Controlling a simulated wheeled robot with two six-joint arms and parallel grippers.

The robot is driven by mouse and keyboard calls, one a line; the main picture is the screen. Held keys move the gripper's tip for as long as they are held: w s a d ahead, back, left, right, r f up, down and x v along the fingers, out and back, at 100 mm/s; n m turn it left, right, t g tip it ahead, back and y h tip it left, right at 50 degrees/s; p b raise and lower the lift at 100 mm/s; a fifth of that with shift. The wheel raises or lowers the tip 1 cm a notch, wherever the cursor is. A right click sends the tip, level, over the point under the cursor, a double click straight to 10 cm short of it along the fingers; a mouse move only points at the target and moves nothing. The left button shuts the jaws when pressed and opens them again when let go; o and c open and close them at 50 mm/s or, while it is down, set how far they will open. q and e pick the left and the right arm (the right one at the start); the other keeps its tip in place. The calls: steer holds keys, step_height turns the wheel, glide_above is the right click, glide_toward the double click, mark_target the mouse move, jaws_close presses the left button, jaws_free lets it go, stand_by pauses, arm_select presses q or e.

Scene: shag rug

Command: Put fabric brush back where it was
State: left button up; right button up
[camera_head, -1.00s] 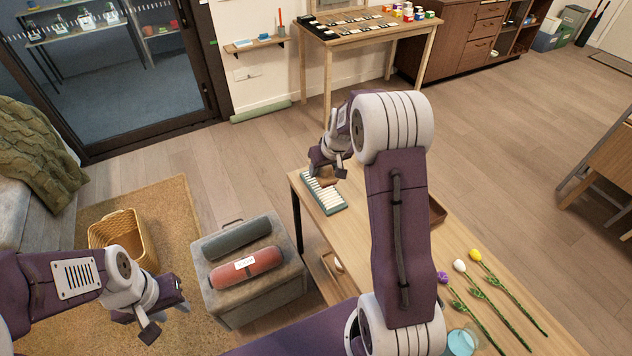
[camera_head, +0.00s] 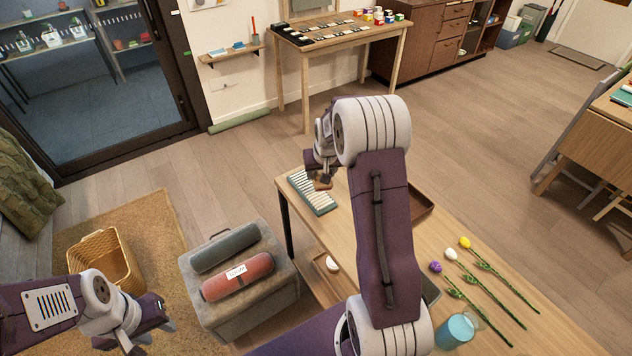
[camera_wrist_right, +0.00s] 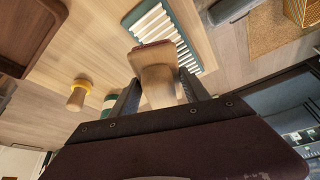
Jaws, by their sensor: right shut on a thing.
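My right gripper (camera_head: 319,174) is shut on the fabric brush (camera_head: 324,184), a small wooden piece held above the far end of the wooden table (camera_head: 440,215). In the right wrist view the brush (camera_wrist_right: 158,78) sits between both fingers, with a darker reddish edge at its far end. A teal rack with white slats (camera_head: 324,206) lies on the table beside and below the brush; it also shows in the right wrist view (camera_wrist_right: 192,42). I cannot tell the gap between brush and table. My left gripper (camera_head: 153,338) is open and empty, low at the left.
A brown tray (camera_head: 423,205) is partly hidden behind my right arm. Flowers (camera_head: 490,285) and a blue cup (camera_head: 455,331) are on the near table. A grey ottoman (camera_head: 235,312) with two rolls and a wicker basket (camera_head: 118,258) stand left. A yellow-ringed wooden object (camera_wrist_right: 78,95) shows in the wrist view.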

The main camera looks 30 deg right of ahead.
mark_target(316, 181)
steer(key=shift+w+a+f, duration=0.45)
steer(key=shift+w+f, duration=0.15)
steer(key=shift+w, duration=0.2)
step_height(316, 181, down, 4)
steer(key=shift+s+r, duration=0.1)
steer(key=shift+r, duration=0.05)
steer(key=shift+f+b, duration=0.3)
steer(key=o, duration=1.6)
